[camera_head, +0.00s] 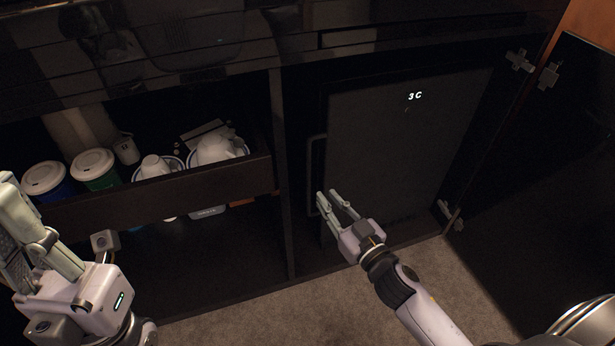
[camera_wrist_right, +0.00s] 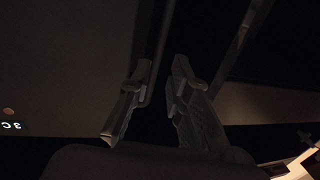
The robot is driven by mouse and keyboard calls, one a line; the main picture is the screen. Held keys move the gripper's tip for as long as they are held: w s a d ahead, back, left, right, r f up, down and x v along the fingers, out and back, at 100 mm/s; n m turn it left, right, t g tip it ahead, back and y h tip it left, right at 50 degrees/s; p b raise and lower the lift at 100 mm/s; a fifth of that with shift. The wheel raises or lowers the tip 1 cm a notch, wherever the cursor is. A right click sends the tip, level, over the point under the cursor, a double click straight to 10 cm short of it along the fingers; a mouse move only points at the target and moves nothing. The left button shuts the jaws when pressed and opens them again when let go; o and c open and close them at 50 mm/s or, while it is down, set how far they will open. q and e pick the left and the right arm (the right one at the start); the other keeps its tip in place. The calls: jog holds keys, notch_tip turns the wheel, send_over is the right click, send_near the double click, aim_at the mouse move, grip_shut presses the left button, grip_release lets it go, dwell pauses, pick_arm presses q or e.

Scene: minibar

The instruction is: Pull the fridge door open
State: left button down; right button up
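The dark fridge door (camera_head: 410,150), marked "3C", is shut inside the cabinet. Its thin vertical handle (camera_head: 313,165) runs along the door's left edge. My right gripper (camera_head: 329,194) is open, with its fingertips close to the lower part of the handle. In the right wrist view, a thin bar that looks like the handle (camera_wrist_right: 163,35) runs down to the gap between the open fingers (camera_wrist_right: 160,85). The dark picture does not show whether they touch it. My left gripper (camera_head: 28,228) is at the lower left, seemingly open and empty, away from the fridge.
An open cabinet door (camera_head: 545,190) stands to the right of the fridge. A pulled-out drawer (camera_head: 190,192) on the left holds cups and lidded tumblers (camera_head: 95,168). Carpet (camera_head: 270,318) is clear in front of the fridge.

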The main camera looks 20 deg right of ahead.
aim_at(310, 177)
jog(key=b+x, duration=0.1)
jog(key=x, duration=0.9)
jog(key=shift+b, duration=0.4)
jog(key=shift+c, duration=0.2)
grip_shut()
jog(key=shift+s, duration=0.1)
